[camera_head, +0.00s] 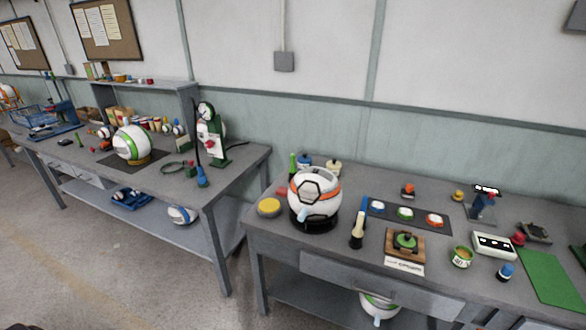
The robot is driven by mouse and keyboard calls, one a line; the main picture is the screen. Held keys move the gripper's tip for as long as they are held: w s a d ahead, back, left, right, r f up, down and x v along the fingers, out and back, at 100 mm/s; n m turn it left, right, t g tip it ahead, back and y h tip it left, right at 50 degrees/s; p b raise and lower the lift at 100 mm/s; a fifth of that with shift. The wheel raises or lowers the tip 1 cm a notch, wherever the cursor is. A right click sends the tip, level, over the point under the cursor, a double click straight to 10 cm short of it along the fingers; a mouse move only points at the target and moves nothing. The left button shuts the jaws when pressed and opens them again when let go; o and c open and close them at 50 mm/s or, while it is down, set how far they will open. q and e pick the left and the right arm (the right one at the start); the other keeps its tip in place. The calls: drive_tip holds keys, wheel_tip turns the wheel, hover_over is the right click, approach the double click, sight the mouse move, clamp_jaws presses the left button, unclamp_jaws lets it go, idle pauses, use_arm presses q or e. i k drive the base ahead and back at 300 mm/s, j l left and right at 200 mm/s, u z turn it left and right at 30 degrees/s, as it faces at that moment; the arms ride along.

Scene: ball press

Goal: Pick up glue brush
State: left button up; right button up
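A brush-like tool (358,230) with a black lower part and a pale upper part is on the near grey workbench, just right of the ball; it is probably the glue brush, but it is small in the picture. A small yellow-green pot (461,257) stands farther right on the same bench.
A white, orange and black ball (316,193) rests in a black ring stand. A wooden block with a green disc (405,244), a dark strip with three discs (388,208), a white box (494,245) and a green mat (551,277) crowd the bench. Another bench (240,165) stands left.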

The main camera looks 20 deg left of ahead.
sight(292, 170)
drive_tip(key=i+j+z, duration=0.1)
drive_tip(key=j, duration=0.25)
drive_tip(key=i+j+z, duration=0.1)
drive_tip(key=i+j, duration=0.15)
drive_tip(key=j, duration=0.15)
drive_tip(key=i+j+z, duration=0.1)
drive_tip(key=j, duration=0.25)
drive_tip(key=i+j+z, duration=0.1)
drive_tip(key=j, duration=0.3)
drive_tip(key=i+j+z, duration=0.15)
drive_tip(key=j, duration=0.25)
drive_tip(key=i, duration=0.05)
